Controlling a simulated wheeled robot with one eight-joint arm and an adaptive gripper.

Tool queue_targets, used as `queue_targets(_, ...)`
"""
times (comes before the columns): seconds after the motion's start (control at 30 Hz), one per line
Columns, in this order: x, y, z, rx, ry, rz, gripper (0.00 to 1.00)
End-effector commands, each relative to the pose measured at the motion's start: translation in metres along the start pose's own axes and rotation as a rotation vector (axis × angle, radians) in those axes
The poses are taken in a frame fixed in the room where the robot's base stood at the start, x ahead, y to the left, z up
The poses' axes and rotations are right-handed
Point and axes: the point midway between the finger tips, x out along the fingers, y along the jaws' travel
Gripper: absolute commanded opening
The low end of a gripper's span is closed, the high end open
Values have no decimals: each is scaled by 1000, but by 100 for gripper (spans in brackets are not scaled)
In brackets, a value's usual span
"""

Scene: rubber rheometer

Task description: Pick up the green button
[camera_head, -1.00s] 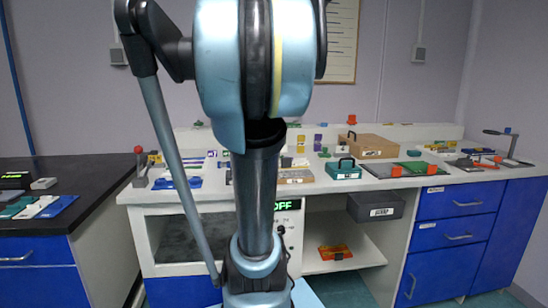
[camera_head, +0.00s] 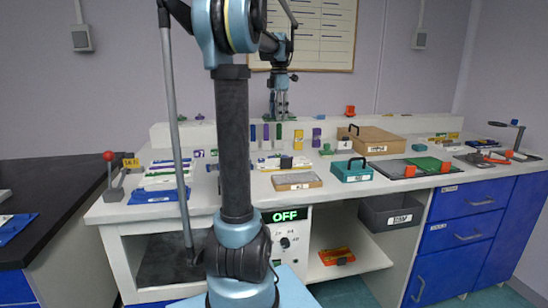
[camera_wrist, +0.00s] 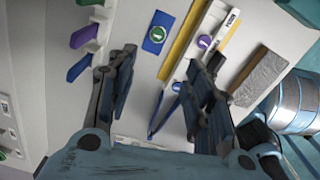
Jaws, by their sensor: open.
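In the wrist view, a round green button-like disc (camera_wrist: 157,33) with a white mark lies on a small blue rectangle (camera_wrist: 152,46) on the pale worktop. It lies beyond my gripper (camera_wrist: 163,62), whose two dark fingers are spread apart with nothing between them. In the head view, my gripper (camera_head: 279,114) hangs pointing down over the back of the white bench. I cannot pick out the same disc in the head view. A small green piece (camera_head: 326,149) stands on the bench right of the gripper there, but I cannot tell whether it is a button.
A purple disc (camera_wrist: 204,41) lies near a yellow strip (camera_wrist: 185,40) and a grey block (camera_wrist: 258,76). Coloured upright pieces line the bench's back ledge. A teal basket (camera_head: 352,172) and wooden box (camera_head: 376,141) stand to the right. My arm hides part of the bench.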

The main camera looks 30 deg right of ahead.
Motion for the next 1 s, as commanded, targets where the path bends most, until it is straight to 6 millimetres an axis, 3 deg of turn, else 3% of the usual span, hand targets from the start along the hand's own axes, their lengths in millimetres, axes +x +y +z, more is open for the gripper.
queue_targets(0.6,101,2,-5,-9,0,0,47)
queue_targets(1.0,132,4,-3,-8,0,0,47)
